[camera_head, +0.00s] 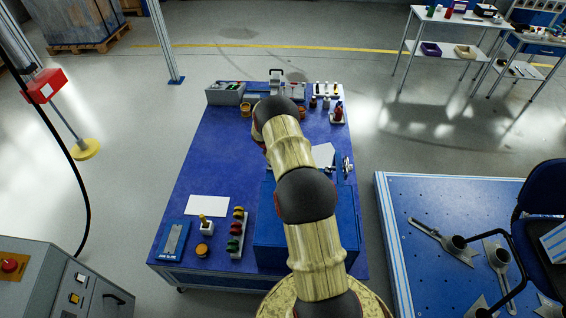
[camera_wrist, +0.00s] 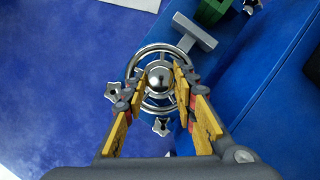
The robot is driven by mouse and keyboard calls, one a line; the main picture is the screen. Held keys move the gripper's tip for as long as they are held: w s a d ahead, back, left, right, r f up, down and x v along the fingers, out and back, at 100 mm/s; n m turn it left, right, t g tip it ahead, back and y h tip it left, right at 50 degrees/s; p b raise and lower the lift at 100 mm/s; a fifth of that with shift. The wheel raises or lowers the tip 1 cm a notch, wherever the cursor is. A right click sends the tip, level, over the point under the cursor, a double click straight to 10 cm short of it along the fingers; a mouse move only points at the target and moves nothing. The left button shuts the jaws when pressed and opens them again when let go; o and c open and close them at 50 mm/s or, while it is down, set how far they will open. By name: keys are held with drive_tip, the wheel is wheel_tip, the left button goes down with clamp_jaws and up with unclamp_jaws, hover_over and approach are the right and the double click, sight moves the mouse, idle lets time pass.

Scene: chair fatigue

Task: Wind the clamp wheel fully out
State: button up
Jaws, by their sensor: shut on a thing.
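The clamp wheel (camera_wrist: 160,76) is a shiny chrome handwheel with a round domed hub and a ring rim, seen nearly face-on in the wrist view. My gripper (camera_wrist: 157,92) reaches over it, with its yellow-padded fingers on either side of the hub. The fingers are shut on the wheel; exactly where the pads touch is hard to tell.
Star knobs (camera_wrist: 162,127) sit close around the wheel, and a grey T-shaped bar (camera_wrist: 195,32) lies above right. The blue bench (camera_head: 195,165) carries a white sheet (camera_head: 208,206), coloured knobs (camera_head: 236,230) and a grey box (camera_head: 224,93). A blue platform (camera_head: 400,215) stands right.

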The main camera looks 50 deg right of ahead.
drive_tip(key=shift+n, duration=0.6)
drive_tip(key=shift+t+p, duration=0.3)
drive_tip(key=o, duration=1.2)
drive_tip(key=shift+c, duration=0.2)
drive_tip(key=shift+r, duration=0.1)
drive_tip(key=v, duration=1.1)
drive_tip(key=shift+a+r, duration=0.25)
drive_tip(key=shift+a, duration=0.1)
